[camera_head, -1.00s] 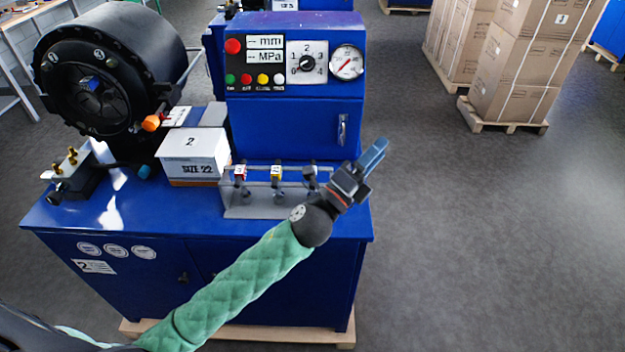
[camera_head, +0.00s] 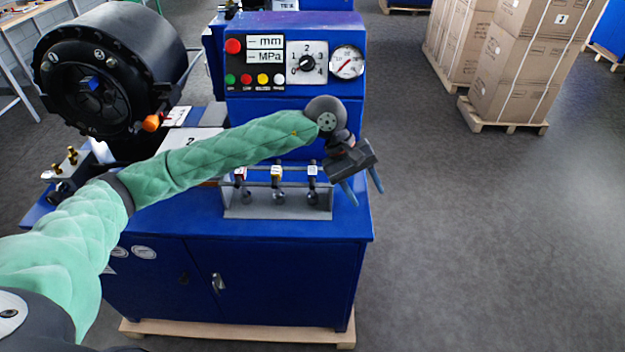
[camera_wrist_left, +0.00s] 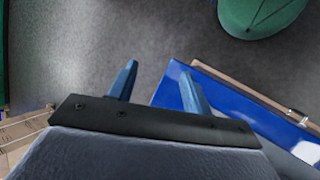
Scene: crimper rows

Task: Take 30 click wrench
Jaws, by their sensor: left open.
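Three wrenches hang upright in a grey rack (camera_head: 277,210) at the front right of the blue machine's top. The left one (camera_head: 240,178) has a red-marked tag, the middle one (camera_head: 276,178) a yellow-marked tag, and the right one (camera_head: 312,178) a whitish tag. The tag numbers are too small to read. My left gripper (camera_head: 362,188) is open and empty, its blue fingers pointing down just right of the rack, apart from the wrenches. In the left wrist view the open fingers (camera_wrist_left: 158,72) show with nothing between them. My right gripper is not in view.
The blue machine's control panel (camera_head: 295,62) stands behind the rack. A black crimper head (camera_head: 90,85) is at left. Cartons on a pallet (camera_head: 505,118) stand at back right. The floor (camera_head: 470,240) right of the machine is clear.

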